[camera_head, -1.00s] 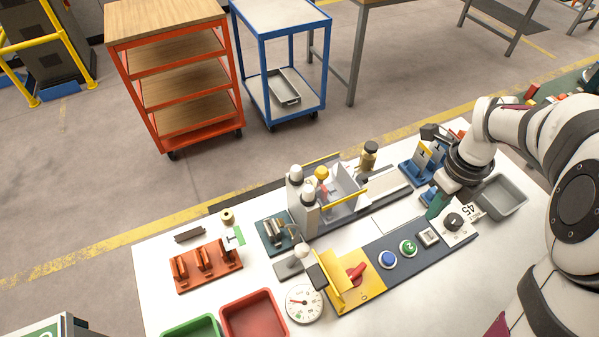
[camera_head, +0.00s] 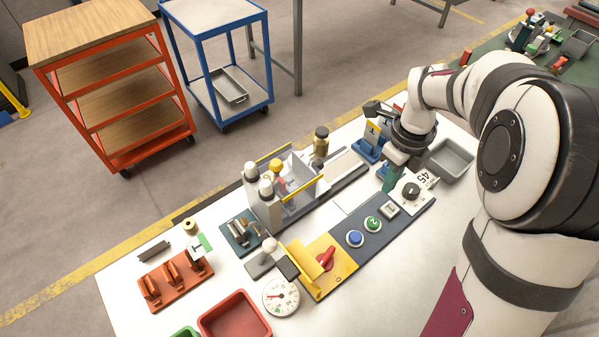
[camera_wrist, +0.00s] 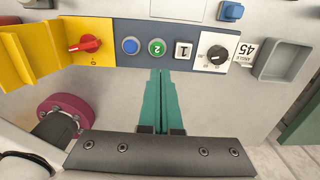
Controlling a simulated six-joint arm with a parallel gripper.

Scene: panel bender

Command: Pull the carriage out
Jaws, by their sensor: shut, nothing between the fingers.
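A grey slide unit (camera_head: 297,188) with a yellow bar along its front edge sits on a long rail (camera_head: 345,168) in the middle of the bench; it seems to be the carriage. Two white-capped grey posts (camera_head: 262,203) stand at its left end. My gripper (camera_head: 388,186) is to the right of the unit and apart from it, beside the black dial. Its green fingers (camera_wrist: 161,74) are shut and empty in the wrist view, with their tips just in front of the control panel's lower edge. The unit itself is not clearly visible in the wrist view.
The dark control panel (camera_head: 376,212) carries blue and green buttons, a black dial (camera_head: 411,191) and a yellow block with a red switch (camera_head: 325,258). A brass-topped post (camera_head: 321,142) stands behind the rail. A grey tray (camera_head: 451,160) lies right of my gripper.

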